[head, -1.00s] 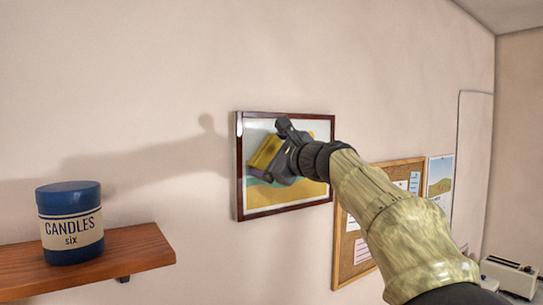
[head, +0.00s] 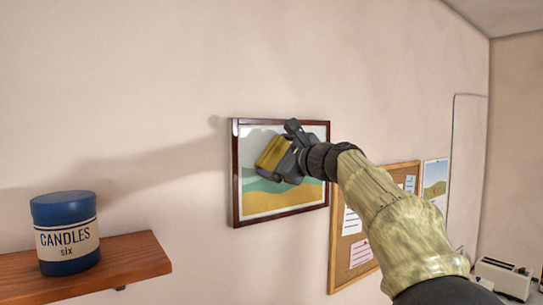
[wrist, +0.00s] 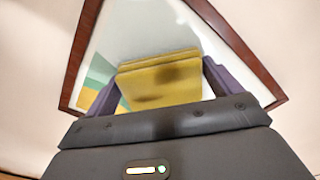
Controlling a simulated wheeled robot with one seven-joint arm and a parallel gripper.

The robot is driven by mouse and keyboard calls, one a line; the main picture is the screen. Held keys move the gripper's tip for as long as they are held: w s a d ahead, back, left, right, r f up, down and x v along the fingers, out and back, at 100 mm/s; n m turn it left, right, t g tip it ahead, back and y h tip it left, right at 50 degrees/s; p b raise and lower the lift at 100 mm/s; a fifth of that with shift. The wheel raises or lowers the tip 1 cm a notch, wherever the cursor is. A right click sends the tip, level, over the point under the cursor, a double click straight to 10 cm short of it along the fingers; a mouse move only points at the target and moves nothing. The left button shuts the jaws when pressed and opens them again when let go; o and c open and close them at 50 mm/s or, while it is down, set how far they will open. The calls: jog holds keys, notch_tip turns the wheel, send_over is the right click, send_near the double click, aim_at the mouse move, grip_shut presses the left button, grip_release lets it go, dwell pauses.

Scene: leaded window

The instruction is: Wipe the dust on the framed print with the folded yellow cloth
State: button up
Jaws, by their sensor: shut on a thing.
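The framed print (head: 258,203) hangs on the wall in the head view, with a dark brown frame and a landscape in pale, green and sand tones. It also fills much of the wrist view (wrist: 99,72). The folded yellow cloth (head: 272,152) is in front of the print's middle; it shows in the wrist view (wrist: 160,80) with dark smudges on it. My gripper (head: 287,155) is shut on the cloth, one finger on each side of it. I cannot tell whether the cloth touches the glass. A pale haze lies over the print's upper part; the cloth and gripper hide part of the middle.
A wooden shelf (head: 137,257) at lower left holds a blue candle tin (head: 65,232). A cork board (head: 343,255) with papers and a calendar (head: 436,180) hang to the right. A toaster-like appliance (head: 503,278) stands at lower right. The wall above the print is bare.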

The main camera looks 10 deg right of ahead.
jog(key=shift+w+d, duration=0.1)
jog(key=shift+d, duration=0.1)
jog(key=shift+w+d+p, duration=0.2)
jog(key=shift+w+d, duration=0.1)
jog(key=shift+d, duration=0.45)
jog(key=shift+w+d+p, duration=0.15)
jog(key=shift+w+d, duration=0.15)
jog(key=shift+d, duration=0.45)
jog(key=shift+w+d+p, duration=0.25)
jog(key=shift+w+d, duration=0.1)
jog(key=shift+d, duration=0.4)
jog(key=shift+w+d+p, duration=0.25)
jog(key=shift+w+d, duration=0.05)
jog(key=shift+d, duration=0.45)
jog(key=d, duration=0.1)
jog(key=w+d+p, duration=0.1)
jog(key=d, duration=0.1)
jog(key=shift+w+d, duration=0.1)
jog(key=shift+w, duration=0.05)
